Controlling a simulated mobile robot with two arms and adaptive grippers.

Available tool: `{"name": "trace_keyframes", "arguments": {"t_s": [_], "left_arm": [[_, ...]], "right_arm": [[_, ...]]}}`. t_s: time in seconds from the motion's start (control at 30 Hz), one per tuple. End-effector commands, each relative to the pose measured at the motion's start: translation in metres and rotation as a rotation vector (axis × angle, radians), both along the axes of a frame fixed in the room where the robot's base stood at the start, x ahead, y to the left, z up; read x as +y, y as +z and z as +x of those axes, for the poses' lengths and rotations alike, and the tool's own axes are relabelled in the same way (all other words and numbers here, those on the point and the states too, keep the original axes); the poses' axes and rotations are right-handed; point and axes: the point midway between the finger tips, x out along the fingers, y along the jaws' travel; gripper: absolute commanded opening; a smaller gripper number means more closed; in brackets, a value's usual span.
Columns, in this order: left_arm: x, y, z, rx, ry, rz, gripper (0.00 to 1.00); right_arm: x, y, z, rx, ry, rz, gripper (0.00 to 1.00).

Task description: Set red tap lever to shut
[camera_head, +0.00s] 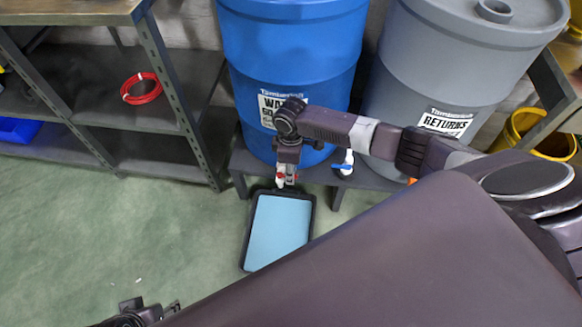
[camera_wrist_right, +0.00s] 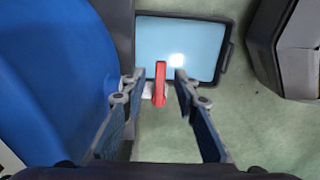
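The red tap lever (camera_wrist_right: 160,84) shows in the right wrist view as a narrow upright bar with a pale part at its base. My right gripper (camera_wrist_right: 158,78) is open, with one finger on each side of the lever and gaps between. In the head view my right gripper (camera_head: 286,180) hangs in front of the blue barrel (camera_head: 293,60), with bits of red at its fingertips; the tap is mostly hidden there. My left gripper (camera_head: 146,312) is at the bottom edge, partly cut off, away from the barrels, and its opening is unclear.
A tray (camera_head: 279,233) with light blue contents lies on the floor below. A grey barrel (camera_head: 450,70) and a second tap with a blue lever (camera_head: 342,166) are to the right. Grey shelving (camera_head: 130,115) holding a red coil (camera_head: 141,89) stands left. Green floor is clear at lower left.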

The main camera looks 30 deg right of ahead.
Motion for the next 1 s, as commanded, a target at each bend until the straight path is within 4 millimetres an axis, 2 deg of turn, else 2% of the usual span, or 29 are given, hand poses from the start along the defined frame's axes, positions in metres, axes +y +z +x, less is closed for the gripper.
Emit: {"name": "trace_keyframes", "arguments": {"t_s": [0.23, 0.33, 0.47, 0.73, 0.9, 1.0], "left_arm": [[-0.001, 0.001, 0.000, -0.002, 0.000, -0.001, 0.40], [-0.001, 0.001, 0.000, -0.002, 0.000, -0.001, 0.40], [0.000, 0.001, 0.000, -0.001, 0.000, -0.001, 0.40], [0.000, 0.000, 0.000, -0.001, 0.000, -0.001, 0.40], [0.000, 0.000, 0.000, -0.001, 0.000, 0.000, 0.40], [0.000, 0.000, 0.000, -0.001, 0.000, 0.000, 0.40]], "right_arm": [[0.000, 0.002, 0.000, 0.000, -0.001, 0.000, 0.28], [0.000, 0.011, 0.001, -0.003, -0.001, 0.002, 0.28], [0.000, 0.033, 0.001, -0.004, 0.001, 0.001, 0.28], [0.000, 0.091, 0.001, -0.004, 0.000, 0.000, 0.28], [0.000, 0.112, 0.001, -0.001, 0.000, 0.000, 0.28], [0.000, 0.119, 0.000, 0.000, 0.000, 0.000, 0.28]]}}
